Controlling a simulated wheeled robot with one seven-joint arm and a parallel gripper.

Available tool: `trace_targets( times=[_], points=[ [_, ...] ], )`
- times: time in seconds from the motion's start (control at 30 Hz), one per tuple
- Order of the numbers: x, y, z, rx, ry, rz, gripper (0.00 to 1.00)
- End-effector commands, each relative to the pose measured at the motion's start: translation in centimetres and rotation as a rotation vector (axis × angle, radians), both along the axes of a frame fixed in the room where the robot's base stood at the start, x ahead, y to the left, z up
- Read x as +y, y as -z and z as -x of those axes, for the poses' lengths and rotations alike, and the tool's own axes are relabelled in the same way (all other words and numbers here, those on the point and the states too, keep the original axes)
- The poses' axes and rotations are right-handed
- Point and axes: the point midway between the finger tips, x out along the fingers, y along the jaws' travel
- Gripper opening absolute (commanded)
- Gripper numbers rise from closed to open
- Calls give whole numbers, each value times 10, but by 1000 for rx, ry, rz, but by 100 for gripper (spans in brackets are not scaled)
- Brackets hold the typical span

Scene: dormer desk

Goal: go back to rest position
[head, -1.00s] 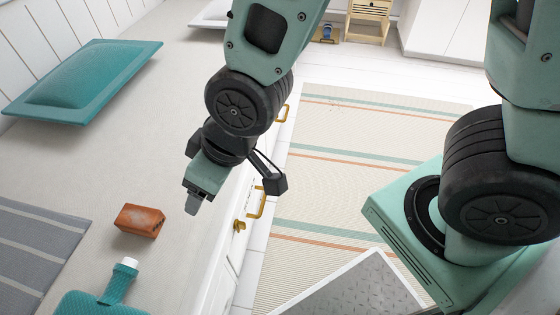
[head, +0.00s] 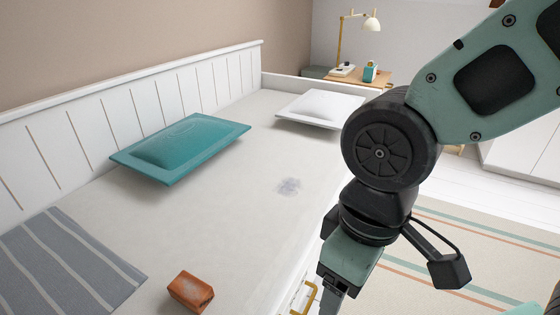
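My gripper (head: 340,298) shows at the lower middle right of the head view. It hangs in front of the bed's edge, pointing down, with its tip near the bottom of the picture. Its fingers are cut off or seen edge-on, so I cannot tell whether it is open or shut. I see nothing held in it. My arm fills the right side of the view.
The bed (head: 235,225) bears a brown block (head: 190,291), a grey striped blanket (head: 65,265), a teal cushion (head: 180,148) and a white pillow (head: 318,108). A wooden nightstand (head: 385,80) with a lamp (head: 369,22) stands behind. A striped rug (head: 430,285) lies right.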

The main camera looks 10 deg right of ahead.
Motion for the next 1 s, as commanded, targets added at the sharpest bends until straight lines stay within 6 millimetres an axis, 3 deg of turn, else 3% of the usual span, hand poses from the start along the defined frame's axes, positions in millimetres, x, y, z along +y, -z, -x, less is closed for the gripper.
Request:
trace_targets(
  times=[0.03, 0.7, 0.83, 1.0],
  points=[
    [0, -20, 0, 0, 0, 0, 72],
    [0, -227, 0, -1, 2, -1, 72],
    [0, -251, 0, -1, 3, -1, 72],
    [0, -256, 0, 0, 3, 0, 72]
  ],
)
